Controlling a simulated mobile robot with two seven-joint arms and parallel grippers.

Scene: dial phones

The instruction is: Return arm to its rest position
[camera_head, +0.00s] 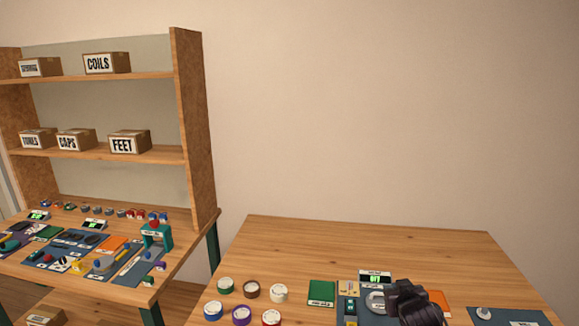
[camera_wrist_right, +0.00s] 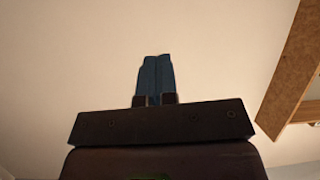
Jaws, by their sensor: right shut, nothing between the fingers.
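My right gripper (camera_head: 408,300) shows as a dark shape at the bottom of the head view, over the right table. In the right wrist view its blue fingers (camera_wrist_right: 156,78) are pressed together with nothing between them. They point up against a bare wall (camera_wrist_right: 80,60). In the head view the gripper partly hides a blue mat (camera_head: 351,318) and a round grey part (camera_head: 376,302). My left gripper is not in view.
On the right table (camera_head: 300,245) are several coloured rolls (camera_head: 279,293), a green card (camera_head: 321,293), a small display (camera_head: 375,276) and an orange card (camera_head: 438,299). A shelf (camera_head: 188,130) with labelled boxes stands over the left table, which is crowded. The right table's back is clear.

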